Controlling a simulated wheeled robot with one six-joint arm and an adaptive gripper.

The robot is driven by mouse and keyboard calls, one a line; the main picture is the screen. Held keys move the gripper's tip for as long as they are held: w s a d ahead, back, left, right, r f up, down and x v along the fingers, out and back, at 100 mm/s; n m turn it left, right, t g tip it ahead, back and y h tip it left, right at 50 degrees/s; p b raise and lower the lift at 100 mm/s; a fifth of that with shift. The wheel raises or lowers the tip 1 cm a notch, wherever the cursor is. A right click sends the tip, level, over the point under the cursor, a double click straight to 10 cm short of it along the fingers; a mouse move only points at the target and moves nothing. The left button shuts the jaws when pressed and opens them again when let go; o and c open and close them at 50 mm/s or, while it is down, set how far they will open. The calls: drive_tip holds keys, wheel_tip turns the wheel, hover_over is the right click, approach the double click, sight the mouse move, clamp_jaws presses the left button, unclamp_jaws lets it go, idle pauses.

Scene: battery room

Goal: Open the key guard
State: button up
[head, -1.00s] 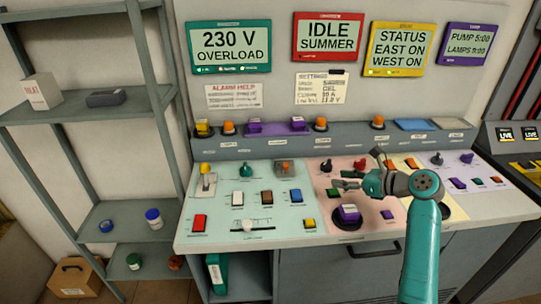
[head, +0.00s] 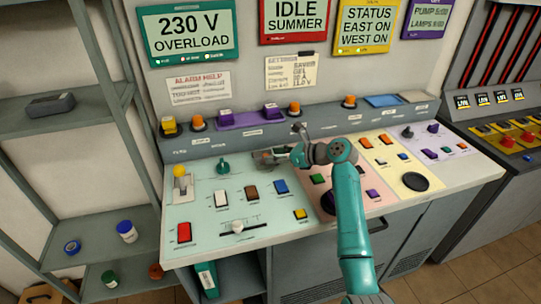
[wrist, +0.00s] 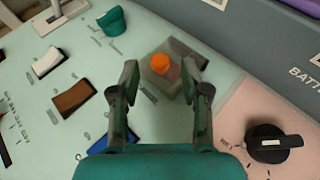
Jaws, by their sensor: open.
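In the wrist view, a small see-through guard (wrist: 154,82) covers an orange-topped switch (wrist: 161,63) on the pale teal panel. A grey plate lies behind it. My gripper (wrist: 159,76) is open, with one finger on each side of the guard in the picture. I cannot tell whether the fingers touch it. The guard looks closed over the orange top. In the head view, my gripper (head: 267,157) is over the upper right part of the teal panel and hides most of the guard.
A teal rotary knob (wrist: 112,21), a white rocker (wrist: 47,62), a brown rocker (wrist: 73,100) and a partly hidden blue rocker (wrist: 112,140) are left of my gripper. A black knob (wrist: 274,143) stands to the right on the pink panel. The raised back ledge (head: 290,126) is close behind.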

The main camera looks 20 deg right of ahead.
drive_tip(key=shift+x, duration=1)
clamp_jaws()
